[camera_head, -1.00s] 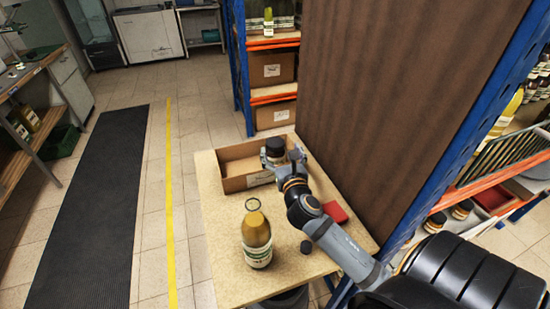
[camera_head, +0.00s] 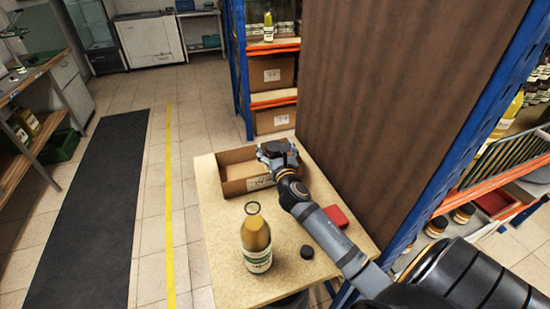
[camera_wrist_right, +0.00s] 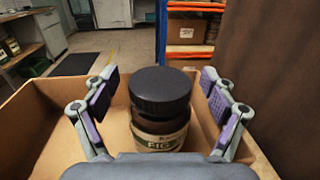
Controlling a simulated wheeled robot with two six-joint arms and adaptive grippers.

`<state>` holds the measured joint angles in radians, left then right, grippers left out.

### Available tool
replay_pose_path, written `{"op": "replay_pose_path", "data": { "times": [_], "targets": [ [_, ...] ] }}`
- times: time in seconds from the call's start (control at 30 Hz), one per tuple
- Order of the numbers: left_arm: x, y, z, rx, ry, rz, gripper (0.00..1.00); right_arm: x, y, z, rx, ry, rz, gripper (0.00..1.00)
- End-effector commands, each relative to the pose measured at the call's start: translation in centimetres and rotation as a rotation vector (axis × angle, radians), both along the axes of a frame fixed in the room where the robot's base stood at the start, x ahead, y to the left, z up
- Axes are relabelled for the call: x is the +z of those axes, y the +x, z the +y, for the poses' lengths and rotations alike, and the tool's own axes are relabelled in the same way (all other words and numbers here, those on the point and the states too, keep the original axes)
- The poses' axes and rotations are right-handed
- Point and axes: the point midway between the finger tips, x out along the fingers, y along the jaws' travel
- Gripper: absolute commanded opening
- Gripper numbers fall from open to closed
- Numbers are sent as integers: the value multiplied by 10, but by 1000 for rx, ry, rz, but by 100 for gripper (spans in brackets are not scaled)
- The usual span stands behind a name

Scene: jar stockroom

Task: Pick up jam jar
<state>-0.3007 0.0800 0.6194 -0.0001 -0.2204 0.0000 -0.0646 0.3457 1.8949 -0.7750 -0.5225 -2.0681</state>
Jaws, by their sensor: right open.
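The jam jar has a black lid and a pale label with dark letters that seem to start with "FIG". It stands upright in an open cardboard box (camera_head: 236,178). In the right wrist view the jar (camera_wrist_right: 160,108) is centred between the spread fingers of my right gripper (camera_wrist_right: 160,88), with a gap on each side. In the head view my right gripper (camera_head: 276,152) is at the box's right part and hides most of the jar. My left gripper is not in view.
The box sits on a tan tabletop (camera_head: 215,235). A yellowish bottle (camera_head: 256,243) stands near the front, with a small dark round item (camera_head: 307,252) beside it. A red item (camera_head: 336,216) lies by my right arm. A brown panel (camera_head: 375,100) rises close on the right.

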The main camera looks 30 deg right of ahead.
Motion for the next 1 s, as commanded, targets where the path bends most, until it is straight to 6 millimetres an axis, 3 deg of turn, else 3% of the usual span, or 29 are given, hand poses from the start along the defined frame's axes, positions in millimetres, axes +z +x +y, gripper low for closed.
{"op": "replay_pose_path", "data": {
  "times": [0.07,0.67,1.0],
  "targets": [
    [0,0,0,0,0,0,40,0,0,0,0,0,0,81],
    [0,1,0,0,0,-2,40,0,0,0,0,0,0,0],
    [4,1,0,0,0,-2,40,5,0,1,1,-2,-3,0]
  ]
}}
